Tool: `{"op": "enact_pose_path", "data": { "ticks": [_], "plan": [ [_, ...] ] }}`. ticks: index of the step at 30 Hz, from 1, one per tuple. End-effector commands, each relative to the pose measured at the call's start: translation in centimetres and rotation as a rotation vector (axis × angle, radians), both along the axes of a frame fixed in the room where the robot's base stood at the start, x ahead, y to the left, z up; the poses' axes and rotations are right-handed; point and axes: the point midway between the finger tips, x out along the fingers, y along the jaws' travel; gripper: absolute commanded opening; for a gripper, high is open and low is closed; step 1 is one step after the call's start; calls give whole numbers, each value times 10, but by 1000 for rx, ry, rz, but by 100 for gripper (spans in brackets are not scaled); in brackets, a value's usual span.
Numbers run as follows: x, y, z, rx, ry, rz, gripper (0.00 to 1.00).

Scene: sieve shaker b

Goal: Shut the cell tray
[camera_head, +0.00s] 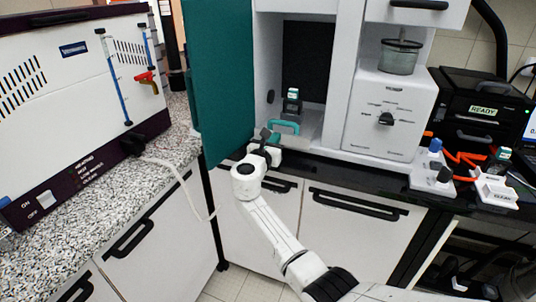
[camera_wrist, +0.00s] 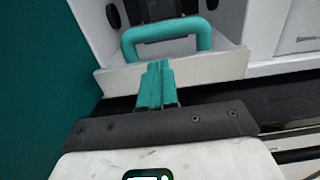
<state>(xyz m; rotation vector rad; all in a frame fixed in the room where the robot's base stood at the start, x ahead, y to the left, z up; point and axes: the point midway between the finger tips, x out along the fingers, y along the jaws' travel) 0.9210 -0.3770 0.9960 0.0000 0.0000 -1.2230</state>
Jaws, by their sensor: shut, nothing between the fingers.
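The cell tray appears as a pale slab with a teal loop handle (camera_head: 287,126) in the lower opening of the white cabinet (camera_head: 346,65). In the wrist view the handle (camera_wrist: 167,31) stands behind the pale front face of the tray (camera_wrist: 205,72), which juts out over the dark counter edge. My gripper (camera_head: 271,136) is at the front of this opening. Its teal fingers (camera_wrist: 156,84) are shut together and empty, just in front of the pale face and below the handle. I cannot tell whether they touch it. The tray's far end is hidden.
A teal door (camera_head: 218,75) stands open left of the opening, close to my gripper. A dark, green-topped object (camera_head: 292,104) stands inside behind the handle. A white unit with a black knob (camera_head: 390,115) is to the right. A speckled counter (camera_head: 75,180) lies left.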

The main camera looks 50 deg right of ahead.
Motion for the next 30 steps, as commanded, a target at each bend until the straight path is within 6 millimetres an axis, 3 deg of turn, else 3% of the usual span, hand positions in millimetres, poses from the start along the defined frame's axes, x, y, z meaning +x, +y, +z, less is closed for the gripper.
{"op": "enact_pose_path", "data": {
  "ticks": [6,15,30],
  "plan": [
    [13,-39,-4,-1,-1,-3,0],
    [26,-72,-3,-1,-1,-1,0],
    [32,-86,2,0,-2,4,0]
  ]
}}
